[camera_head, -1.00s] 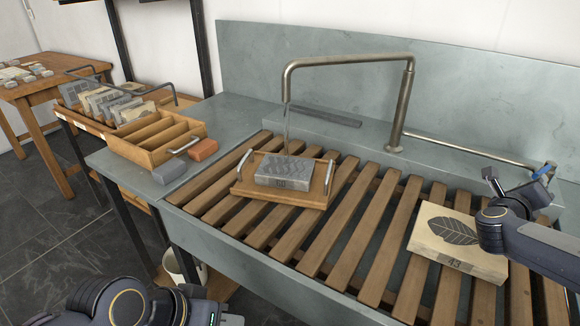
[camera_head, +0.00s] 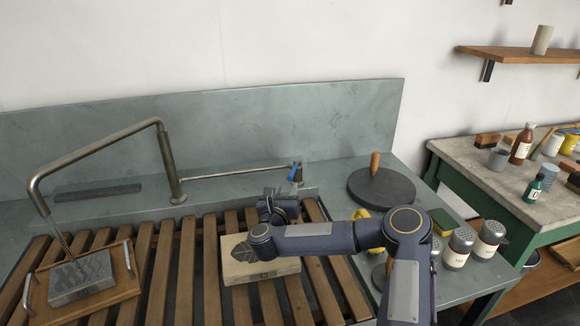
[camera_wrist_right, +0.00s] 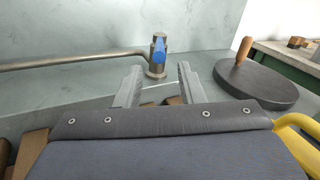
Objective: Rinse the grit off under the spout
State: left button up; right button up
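A grey stone block (camera_head: 82,278) with a wavy pattern lies on a wooden tray (camera_head: 126,284) with metal handles, under the spout (camera_head: 43,205). A thin stream of water (camera_head: 64,244) runs from the spout onto the stone. A pipe leads right from the spout's post to a valve with a blue lever (camera_head: 292,173); the lever also shows in the right wrist view (camera_wrist_right: 159,50). My right gripper (camera_wrist_right: 157,72) is open and empty, its fingers pointing at the valve from the near side, apparently short of the lever. My left gripper is out of view.
A cream stone with a leaf picture (camera_head: 238,272) lies on the wooden slats (camera_head: 184,262) below my right arm. A round dark disc with a wooden handle (camera_head: 381,188) stands right of the valve. Shaker cans (camera_head: 459,246), a sponge and something yellow stand near my right elbow.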

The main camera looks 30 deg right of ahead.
aim_at(291, 175)
jog(key=p+x, duration=0.1)
jog(key=x, duration=0.6)
jog(key=shift+w+f, duration=0.1)
grip_shut()
